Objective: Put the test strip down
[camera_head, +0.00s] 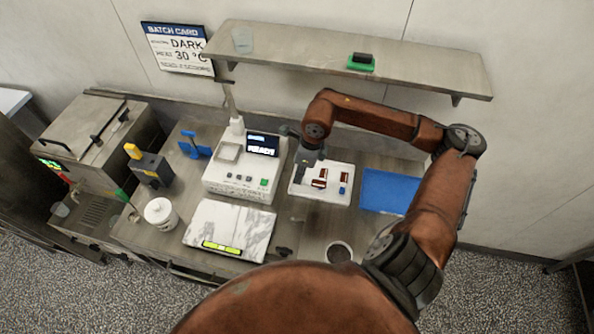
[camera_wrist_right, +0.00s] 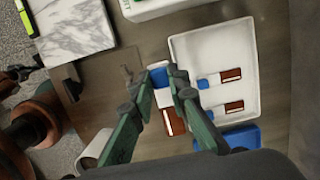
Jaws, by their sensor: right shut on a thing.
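My right gripper (camera_head: 303,172) is over the left part of a white tray (camera_head: 331,198) in the head view. In the right wrist view my right gripper (camera_wrist_right: 160,92) is shut on a test strip (camera_wrist_right: 163,98) with a blue end, a white middle and a brown end. There the held strip shows just left of the white tray (camera_wrist_right: 215,52); its height above the surface is hard to tell. Two similar strips, an upper one (camera_wrist_right: 231,75) and a lower one (camera_wrist_right: 234,107), lie in the tray with brown ends to the right. My left gripper is not in view.
A blue mat (camera_head: 388,190) lies right of the tray. A round cup (camera_head: 339,252) with dark contents stands nearer the front. A shelf (camera_head: 420,72) overhangs the back.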

